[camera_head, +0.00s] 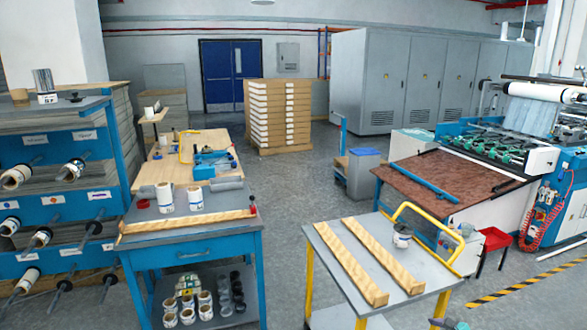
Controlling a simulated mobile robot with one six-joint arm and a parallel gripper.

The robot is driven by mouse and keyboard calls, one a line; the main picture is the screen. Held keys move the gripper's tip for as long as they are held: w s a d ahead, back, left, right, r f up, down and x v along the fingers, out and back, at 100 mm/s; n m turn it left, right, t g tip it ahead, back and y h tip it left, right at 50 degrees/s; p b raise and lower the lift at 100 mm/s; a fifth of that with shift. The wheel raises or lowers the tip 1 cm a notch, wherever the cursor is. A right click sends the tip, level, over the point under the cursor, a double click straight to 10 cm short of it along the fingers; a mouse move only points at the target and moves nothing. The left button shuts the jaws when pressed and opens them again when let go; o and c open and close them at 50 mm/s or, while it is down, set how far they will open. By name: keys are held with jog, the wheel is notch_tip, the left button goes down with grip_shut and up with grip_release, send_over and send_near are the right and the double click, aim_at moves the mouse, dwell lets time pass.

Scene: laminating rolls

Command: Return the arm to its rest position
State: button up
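No gripper fingers show in the head view. A small dark shape cut off by the bottom edge, right of centre, may be part of my arm, but I cannot tell. Whether my gripper is open, shut or holding anything does not show. A grey cart (318,232) with a yellow handle stands in front, right of centre. Two long wooden bars and a small white roll (402,237) lie or stand on its top.
A blue workbench (190,250) at left carries white rolls and a wooden bar. A blue rack (60,160) holds rolls at far left. A laminating machine (440,185) stands at right, with a red stool (494,239) near it. Floor between bench and cart is clear.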

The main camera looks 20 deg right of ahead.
jog(key=s+a+f+n+g+y, duration=0.1)
jog(key=a+f+n+g+y, duration=0.15)
jog(key=a+f+n, duration=0.6)
jog(key=a+f+n+g+y, duration=0.1)
jog(key=a+f+n+g, duration=0.15)
jog(key=a, duration=1.05)
jog(key=s+a+f+n+g+y, duration=0.1)
jog(key=a+f+n+g, duration=0.25)
jog(key=a+f, duration=0.45)
jog(key=s+a+f+n+g+h, duration=0.2)
jog(key=s+a+f+n+g, duration=0.1)
jog(key=s+a+n, duration=0.5)
jog(key=s+a+f+n+g+h, duration=0.2)
jog(key=s+a+f+n+g, duration=0.2)
jog(key=s+a+n, duration=0.5)
jog(key=shift+s+n+g, duration=0.55)
jog(key=shift+s, duration=1.6)
jog(key=shift+a+h, duration=0.1)
jog(key=shift+h, duration=0.15)
